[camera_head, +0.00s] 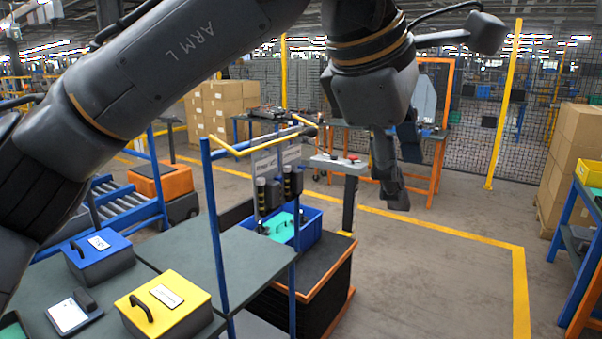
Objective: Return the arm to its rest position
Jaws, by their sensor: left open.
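My left arm (190,50), marked "ARM L", reaches across the top of the view from the left edge and bends down at the wrist. My left gripper (398,172) hangs below the wrist, right of centre, pointing downward. Its jaws are open, with nothing seen between them. Behind it are the floor and an orange-framed workbench, and it appears clear of the tables. The arm hides part of the background at upper left. My right gripper is not in view.
A grey table (185,245) at lower left holds a blue box (98,262) and a yellow-lidded box (165,298). A blue post with a yellow rail (255,142) stands close below the arm. A blue bin (310,232) sits on a dark stand. Floor (440,270) at right is open.

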